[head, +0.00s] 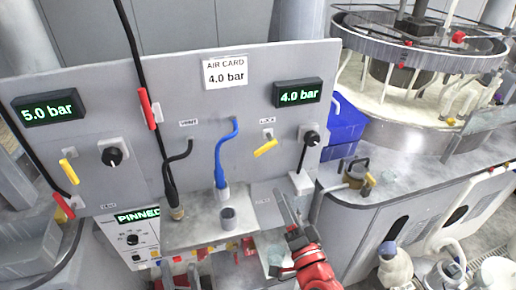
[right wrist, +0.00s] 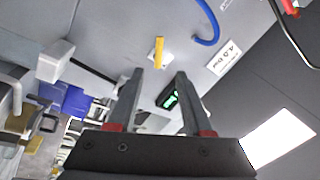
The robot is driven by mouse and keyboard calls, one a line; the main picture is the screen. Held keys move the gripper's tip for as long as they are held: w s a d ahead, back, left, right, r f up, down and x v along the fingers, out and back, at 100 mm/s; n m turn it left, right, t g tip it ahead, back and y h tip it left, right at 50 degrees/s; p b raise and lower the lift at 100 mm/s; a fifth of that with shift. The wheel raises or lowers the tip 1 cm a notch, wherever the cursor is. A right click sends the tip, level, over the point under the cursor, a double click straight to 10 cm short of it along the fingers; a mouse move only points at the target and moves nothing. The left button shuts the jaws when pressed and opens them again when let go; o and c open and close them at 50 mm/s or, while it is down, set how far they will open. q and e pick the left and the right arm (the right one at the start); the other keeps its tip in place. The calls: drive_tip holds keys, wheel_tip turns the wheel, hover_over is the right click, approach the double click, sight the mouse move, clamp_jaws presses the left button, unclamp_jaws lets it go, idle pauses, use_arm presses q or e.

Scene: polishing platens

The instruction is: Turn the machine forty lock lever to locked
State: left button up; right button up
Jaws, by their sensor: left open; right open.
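The yellow lock lever (head: 265,147) sits on the grey panel (head: 185,85) under a small label that reads LOCK. It slants from lower left to upper right in the head view. My right gripper (head: 288,212) is below it in the head view, apart from it, pointing up toward the panel. In the right wrist view the right gripper (right wrist: 160,74) is open and empty, with the yellow lever (right wrist: 159,51) seen just beyond the gap between its fingertips. Nothing is held. My left gripper is not in view.
A blue hose (head: 218,160) stands left of the lever; a black knob (head: 311,138) and a white block (head: 301,184) are to its right. Displays read 5.0 bar (head: 48,108), 4.0 bar (head: 298,93) and PINNED (head: 137,215). Another yellow lever (head: 68,171) is at the left.

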sight(262, 150)
drive_tip(key=p+x, duration=0.4)
drive_tip(key=x, duration=1.1)
drive_tip(key=shift+w+a, duration=0.1)
drive_tip(key=shift+w, duration=0.05)
drive_tip(key=shift+w+a+p, duration=0.15)
drive_tip(key=shift+w+p, duration=0.3)
drive_tip(key=shift+w, duration=0.15)
drive_tip(key=shift+c, duration=0.2)
clamp_jaws()
